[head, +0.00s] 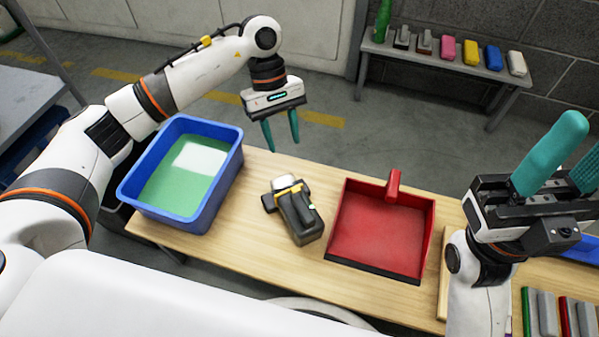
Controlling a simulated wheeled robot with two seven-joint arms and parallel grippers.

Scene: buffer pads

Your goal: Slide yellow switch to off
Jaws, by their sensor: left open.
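A dark grey and black handheld device (305,228) lies on the wooden table between the blue bin and the red dustpan. A yellow switch part (290,189) shows near its far end, beside a pale cap. The switch's exact position is too small to tell. My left gripper (282,146) is open and empty, pointing down above and beyond the device, apart from it. My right gripper (572,150) is at the right edge, its teal fingers spread and pointing up, partly cut off by the frame.
A blue bin (218,185) with green contents and a white patch stands left. A red dustpan (426,236) lies right of the device. Several coloured pads lie at lower right. A back bench (425,66) holds a green bottle (383,20) and several coloured blocks.

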